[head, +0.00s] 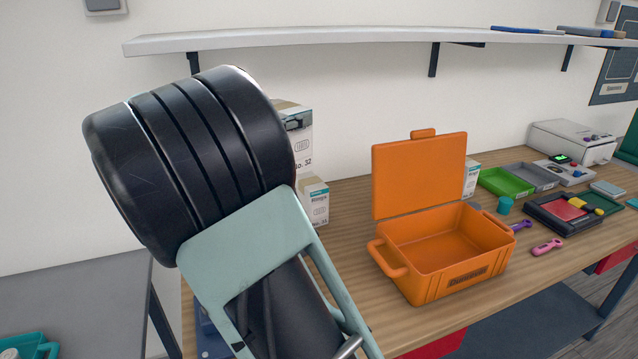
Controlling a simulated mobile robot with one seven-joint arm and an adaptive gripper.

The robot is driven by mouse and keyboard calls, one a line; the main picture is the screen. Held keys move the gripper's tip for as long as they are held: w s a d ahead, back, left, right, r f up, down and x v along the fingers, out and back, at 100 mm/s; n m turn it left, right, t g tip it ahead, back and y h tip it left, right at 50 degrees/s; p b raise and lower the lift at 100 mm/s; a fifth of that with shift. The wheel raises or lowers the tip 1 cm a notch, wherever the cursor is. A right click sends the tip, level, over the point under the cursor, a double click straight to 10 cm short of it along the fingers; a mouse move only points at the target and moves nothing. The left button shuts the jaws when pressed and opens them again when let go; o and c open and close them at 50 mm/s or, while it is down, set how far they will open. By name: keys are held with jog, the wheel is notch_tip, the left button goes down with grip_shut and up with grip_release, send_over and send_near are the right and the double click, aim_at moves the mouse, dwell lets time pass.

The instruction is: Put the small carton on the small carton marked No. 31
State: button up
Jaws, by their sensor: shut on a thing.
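A small white carton marked No. 32 (302,147) shows beside my large dark arm link, which hides its left part. A dark fingertip of my gripper (297,121) lies against its upper part; the rest of the gripper is hidden behind my arm. The gripper is shut on this carton. The small carton marked No. 31 (317,204) stands on the wooden bench, directly below the No. 32 carton in the picture, its left side hidden by my arm. I cannot tell whether the two cartons touch.
An open orange case (440,255) stands on the wooden bench (350,262) right of the cartons. Another white carton (472,178) is partly hidden behind its lid. Green (506,182) and grey trays lie farther right. A shelf (380,38) runs above.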

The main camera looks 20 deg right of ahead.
jog(key=w+d+f, duration=1)
jog(key=f, duration=0.3)
jog(key=shift+f+b, duration=0.25)
jog(key=shift+b, duration=0.15)
jog(key=shift+w+d, duration=0.1)
jog(key=shift+f, duration=0.15)
jog(key=o, duration=1.3)
